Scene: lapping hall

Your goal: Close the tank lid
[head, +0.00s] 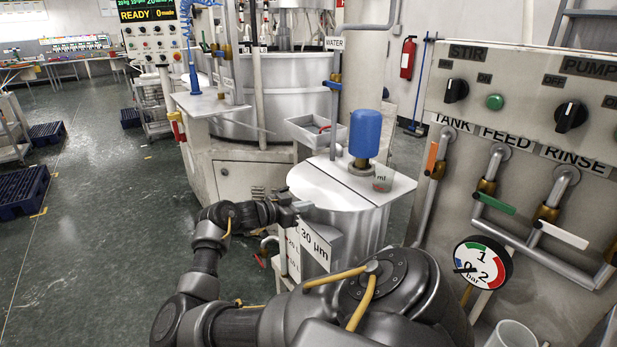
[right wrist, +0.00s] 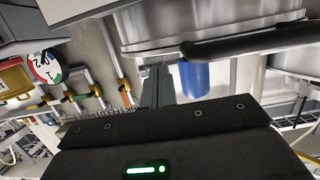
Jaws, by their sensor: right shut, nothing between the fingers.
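The tank (head: 350,228) is a pale metal drum with a "30 µm" label on its front. The lid (head: 318,187) is the bright half of its top, left of a seam; it looks flat or nearly flat, and I cannot tell if a gap is under its edge. The fixed half of the top (head: 398,187) carries a blue motor (head: 366,132). My right gripper (head: 297,207) is shut and empty at the lid's front left edge; contact is unclear. In the right wrist view the gripper (right wrist: 156,70) points toward the tank (right wrist: 190,22), seen upside down. My left gripper is out of view.
A small beaker (head: 383,179) stands beside the motor. A valve panel (head: 530,130) with handles and a pressure gauge (head: 482,262) stands at the right. A grey tray (head: 316,131) and a larger vat (head: 280,95) are behind. Open floor (head: 110,220) lies left.

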